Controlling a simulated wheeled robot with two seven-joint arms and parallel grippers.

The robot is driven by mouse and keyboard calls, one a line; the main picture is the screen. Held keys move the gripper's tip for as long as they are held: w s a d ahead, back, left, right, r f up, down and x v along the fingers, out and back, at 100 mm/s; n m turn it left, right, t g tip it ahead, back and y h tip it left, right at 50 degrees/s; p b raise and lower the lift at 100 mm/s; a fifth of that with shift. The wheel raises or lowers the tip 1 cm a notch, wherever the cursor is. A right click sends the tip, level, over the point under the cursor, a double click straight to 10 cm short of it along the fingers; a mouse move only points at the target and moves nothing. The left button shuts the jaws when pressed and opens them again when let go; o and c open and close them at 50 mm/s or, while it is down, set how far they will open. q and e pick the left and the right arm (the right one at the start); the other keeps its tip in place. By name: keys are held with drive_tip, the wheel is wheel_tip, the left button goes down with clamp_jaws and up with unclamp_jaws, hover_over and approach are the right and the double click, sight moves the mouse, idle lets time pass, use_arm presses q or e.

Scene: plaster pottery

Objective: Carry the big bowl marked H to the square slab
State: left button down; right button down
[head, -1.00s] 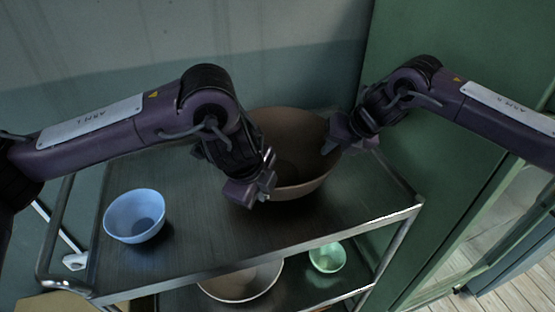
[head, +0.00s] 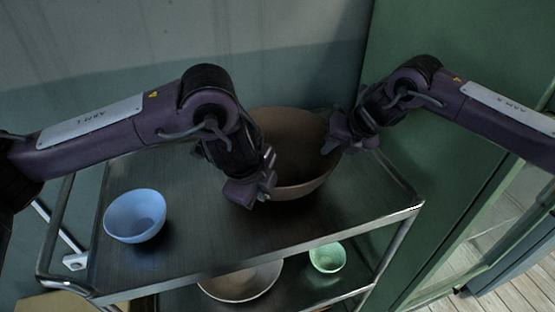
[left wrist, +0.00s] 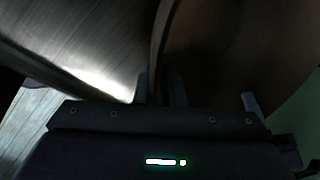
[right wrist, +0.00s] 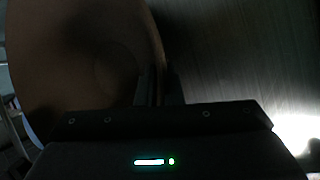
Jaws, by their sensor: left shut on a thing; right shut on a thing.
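The big brown bowl (head: 300,150) stands upright on the dark top shelf of a metal cart (head: 205,235). No H mark can be made out on it. My left gripper (head: 268,174) is shut on the bowl's near left rim. In the left wrist view, the bowl's dark wall (left wrist: 235,50) passes between the fingers. My right gripper (head: 331,135) is shut on the bowl's right rim. In the right wrist view, the bowl's inside (right wrist: 85,60) lies left of the fingers. The square slab is not in view.
A blue bowl (head: 135,215) stands on the top shelf at the left. A pale bowl (head: 240,284) and a small green bowl (head: 327,257) sit on the lower shelf. A green cabinet (head: 440,130) rises close on the right, and a wall is behind the cart.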

drive_tip(key=shift+d, duration=0.1)
idle(0.3)
use_arm(q)
drive_tip(key=shift+r, duration=0.2)
use_arm(e)
drive_tip(key=shift+w+r, duration=0.15)
drive_tip(key=shift+r, duration=0.1)
